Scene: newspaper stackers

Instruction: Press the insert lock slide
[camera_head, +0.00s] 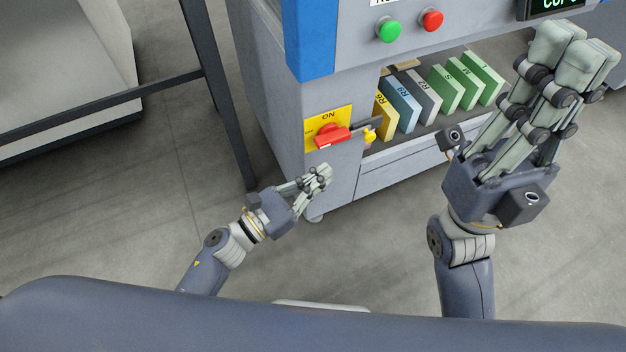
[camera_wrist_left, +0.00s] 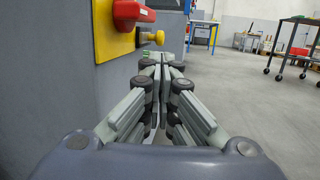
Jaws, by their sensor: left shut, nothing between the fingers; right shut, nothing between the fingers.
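A red rotary switch handle (camera_head: 332,137) sits on a yellow plate (camera_head: 313,143) marked ON, on the machine's front corner. Just right of it is a dark bar (camera_head: 372,124) with a yellow knob (camera_head: 370,136); I cannot tell for sure whether this is the insert lock slide. The left wrist view shows the red handle (camera_wrist_left: 132,13) and the yellow knob (camera_wrist_left: 156,38) above and beyond the fingers. My left gripper (camera_head: 323,176) is shut and empty, below the switch and apart from it. My right gripper (camera_head: 575,55) is shut and empty, in front of the machine's right side.
Several coloured, labelled upright blocks (camera_head: 440,88) stand in the machine's open bay. A green button (camera_head: 390,30) and a red button (camera_head: 432,20) are on the panel above. A dark metal frame (camera_head: 225,110) stands to the left. The floor between is clear.

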